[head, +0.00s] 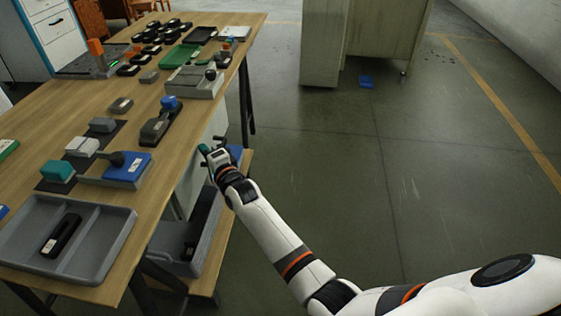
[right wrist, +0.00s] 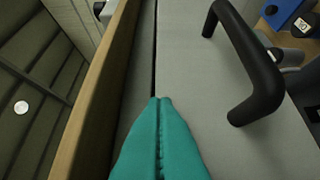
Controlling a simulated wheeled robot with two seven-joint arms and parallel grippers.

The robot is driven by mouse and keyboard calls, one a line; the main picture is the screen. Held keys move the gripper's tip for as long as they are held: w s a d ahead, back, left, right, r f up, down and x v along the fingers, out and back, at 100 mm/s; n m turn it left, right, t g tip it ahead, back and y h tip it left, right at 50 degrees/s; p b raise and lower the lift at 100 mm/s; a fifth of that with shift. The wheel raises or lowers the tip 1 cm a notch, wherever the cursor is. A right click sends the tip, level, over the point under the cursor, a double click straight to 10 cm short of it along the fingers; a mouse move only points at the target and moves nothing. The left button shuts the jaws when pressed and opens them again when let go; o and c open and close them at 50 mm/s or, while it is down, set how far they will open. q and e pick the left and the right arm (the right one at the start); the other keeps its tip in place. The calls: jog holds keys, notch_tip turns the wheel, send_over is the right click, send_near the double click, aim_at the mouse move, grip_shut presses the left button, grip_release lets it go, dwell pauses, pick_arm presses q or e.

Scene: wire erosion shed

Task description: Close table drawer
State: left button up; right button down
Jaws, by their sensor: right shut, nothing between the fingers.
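The table (head: 180,125) runs along the left of the head view, with a pale grey drawer unit (head: 217,123) under its right edge. In the right wrist view a flat grey drawer front (right wrist: 205,85) bears a black bar handle (right wrist: 262,75). A thin dark gap separates it from a grey strip beside the table's wooden edge (right wrist: 95,90). My right gripper (head: 204,150) is at the table's right side; its teal fingers (right wrist: 165,100) are shut and empty, over the gap and beside the handle. I cannot tell whether they touch. My left gripper is not in view.
A divided grey tray (head: 122,235) and several small tools and blocks lie on the tabletop. A lower shelf (head: 238,168) holds a grey bin (head: 205,240) and blue items. A pale cabinet (head: 320,45) stands behind. The floor (head: 350,170) to the right is clear.

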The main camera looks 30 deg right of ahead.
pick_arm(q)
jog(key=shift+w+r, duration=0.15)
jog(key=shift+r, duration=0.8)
pick_arm(e)
jog(key=shift+w+a+r, duration=0.2)
jog(key=shift+w+a, duration=0.3)
jog(key=shift+a, duration=0.25)
